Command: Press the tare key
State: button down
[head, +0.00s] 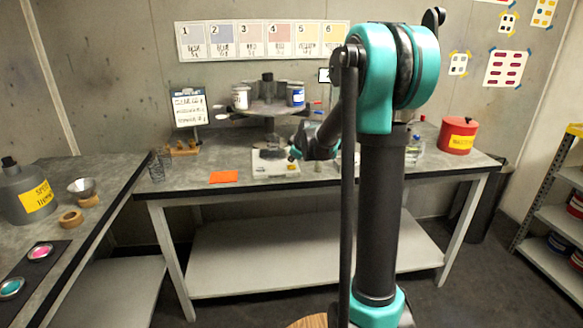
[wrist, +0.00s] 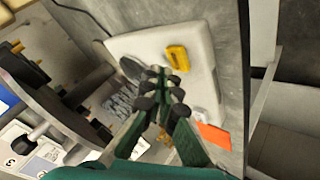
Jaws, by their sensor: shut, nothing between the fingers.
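A pale scale (head: 275,165) stands near the front edge of the back bench in the head view. In the wrist view its white body (wrist: 200,78) fills the upper middle, with a raised yellow key (wrist: 178,57) on it; any label on the key is too small to read. My gripper (wrist: 160,76) is shut and empty, with its fingertips over the scale, to the left of and below the yellow key in the picture. I cannot tell how high the tips are above it. In the head view my gripper (head: 296,153) is at the scale's right end and partly hides it.
An orange card (head: 223,176) lies left of the scale. A round raised stand (head: 268,108) with cans is behind it. A red can (head: 457,136) stands at the bench's right. A side bench (head: 95,195) runs along the left.

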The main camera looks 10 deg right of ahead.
aim_at(292, 167)
jog(key=shift+f, duration=0.15)
dwell(0.5)
jog(key=shift+f, duration=0.3)
jog(key=shift+f, duration=0.4)
dwell(0.6)
jog(key=shift+r, duration=0.15)
dwell(0.3)
jog(key=shift+r, duration=0.7)
jog(key=shift+r, duration=0.1)
jog(key=shift+r, duration=2.4)
